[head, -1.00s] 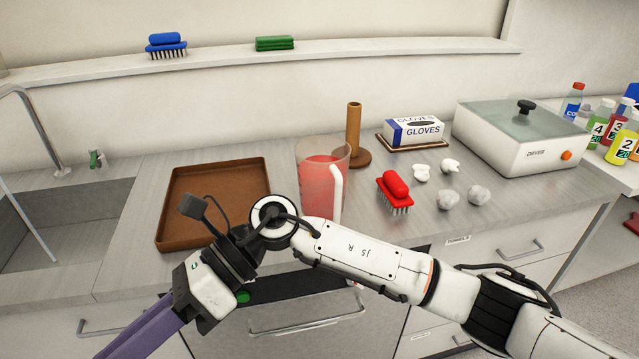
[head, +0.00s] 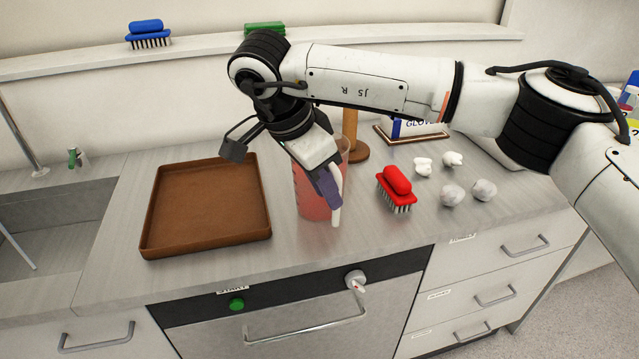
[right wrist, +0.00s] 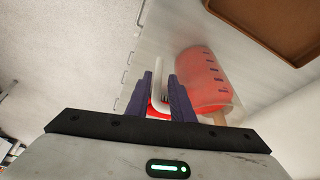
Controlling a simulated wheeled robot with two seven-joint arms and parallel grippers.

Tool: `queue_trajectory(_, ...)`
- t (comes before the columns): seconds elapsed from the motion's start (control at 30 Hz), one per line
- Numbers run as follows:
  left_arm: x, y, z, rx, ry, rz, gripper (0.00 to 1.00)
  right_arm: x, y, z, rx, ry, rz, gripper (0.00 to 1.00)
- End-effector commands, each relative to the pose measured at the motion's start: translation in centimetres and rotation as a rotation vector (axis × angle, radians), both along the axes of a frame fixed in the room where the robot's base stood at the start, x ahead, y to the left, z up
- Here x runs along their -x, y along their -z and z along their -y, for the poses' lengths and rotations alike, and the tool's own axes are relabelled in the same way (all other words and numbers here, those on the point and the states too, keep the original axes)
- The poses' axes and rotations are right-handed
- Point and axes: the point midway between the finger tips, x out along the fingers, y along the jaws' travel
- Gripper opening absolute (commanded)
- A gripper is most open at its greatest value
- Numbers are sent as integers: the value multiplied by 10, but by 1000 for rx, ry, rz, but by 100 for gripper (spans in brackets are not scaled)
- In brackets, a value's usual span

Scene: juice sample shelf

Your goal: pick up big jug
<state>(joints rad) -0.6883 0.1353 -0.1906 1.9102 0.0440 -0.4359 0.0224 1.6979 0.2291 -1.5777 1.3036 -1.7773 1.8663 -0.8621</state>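The big jug (head: 312,195) is clear with red liquid and a white handle (head: 336,195). It stands upright on the counter, right of the brown tray. My right gripper (head: 329,192) points down at the handle side of the jug and hides part of it. In the right wrist view the jug (right wrist: 203,85) lies right of the gripper. The purple fingers of the right gripper (right wrist: 166,92) are apart, with the white handle (right wrist: 158,75) between them. I cannot tell if they touch it. My left gripper is not in view.
The brown tray (head: 205,210) is left of the jug. A red brush (head: 397,188) and several crumpled white pieces (head: 453,195) lie to the right. A wooden post (head: 356,140) stands close behind the jug. The sink (head: 40,225) is at far left.

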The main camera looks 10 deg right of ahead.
Motion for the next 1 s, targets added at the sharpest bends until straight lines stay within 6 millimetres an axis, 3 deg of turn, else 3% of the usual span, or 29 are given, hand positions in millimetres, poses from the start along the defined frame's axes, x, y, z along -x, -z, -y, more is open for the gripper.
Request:
queue_trajectory(0.17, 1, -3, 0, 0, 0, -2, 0, -1, 11, 6, -1, 0, 0, 21)
queue_trajectory(0.47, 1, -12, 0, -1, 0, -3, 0, -6, 48, 24, -2, 0, -2, 21)
queue_trajectory(0.7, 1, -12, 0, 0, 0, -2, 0, -6, 51, 24, -2, 0, 0, 21)
queue_trajectory(0.83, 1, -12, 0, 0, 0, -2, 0, -6, 51, 24, -2, 0, 0, 0)
queue_trajectory(1.0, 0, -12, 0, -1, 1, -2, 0, -7, 50, 24, -3, 0, 2, 0)
